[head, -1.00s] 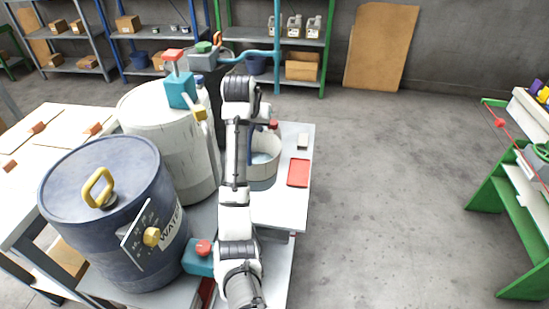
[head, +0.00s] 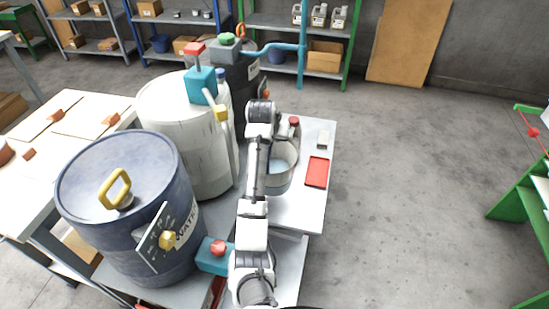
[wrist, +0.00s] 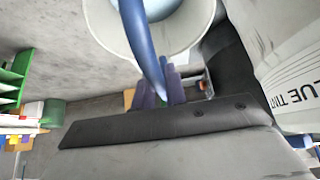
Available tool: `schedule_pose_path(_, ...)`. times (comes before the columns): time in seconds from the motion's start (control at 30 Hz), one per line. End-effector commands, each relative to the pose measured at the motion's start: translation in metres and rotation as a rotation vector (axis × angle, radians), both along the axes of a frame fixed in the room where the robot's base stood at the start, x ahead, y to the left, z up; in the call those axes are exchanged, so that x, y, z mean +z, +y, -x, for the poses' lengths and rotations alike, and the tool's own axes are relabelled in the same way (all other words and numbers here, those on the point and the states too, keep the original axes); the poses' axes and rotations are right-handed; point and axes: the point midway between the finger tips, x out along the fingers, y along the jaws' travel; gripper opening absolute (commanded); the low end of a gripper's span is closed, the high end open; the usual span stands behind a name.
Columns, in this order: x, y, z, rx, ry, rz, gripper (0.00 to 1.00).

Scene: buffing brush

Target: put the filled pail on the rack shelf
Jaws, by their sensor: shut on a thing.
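The grey-white pail (head: 279,182) stands at the table with pale blue liquid inside, partly hidden behind my arm in the head view. In the wrist view the pail (wrist: 197,38) fills the top, and its blue handle (wrist: 140,45) runs down to my gripper (wrist: 162,92). The gripper is shut on the handle. In the head view my arm hides the fingertips. I cannot tell from the head view whether the pail touches the table. A green and grey rack shelf (head: 268,22) stands at the back wall; blue-framed shelves (head: 180,18) stand to its left.
A blue water drum (head: 125,215) and a white drum (head: 185,130) stand left of my arm. A red tray (head: 317,172) lies on the table (head: 300,210) right of the pail. A green stand (head: 525,195) is at the far right. The floor between is clear.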

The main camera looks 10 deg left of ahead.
Motion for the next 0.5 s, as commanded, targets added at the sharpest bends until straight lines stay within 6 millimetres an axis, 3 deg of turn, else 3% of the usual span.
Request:
schedule_pose_path(0.2,-0.042,0.001,0.000,0.001,-0.003,-0.002,0.00)
schedule_pose_path(0.5,-0.067,0.001,-0.001,0.001,-0.005,-0.002,0.00)
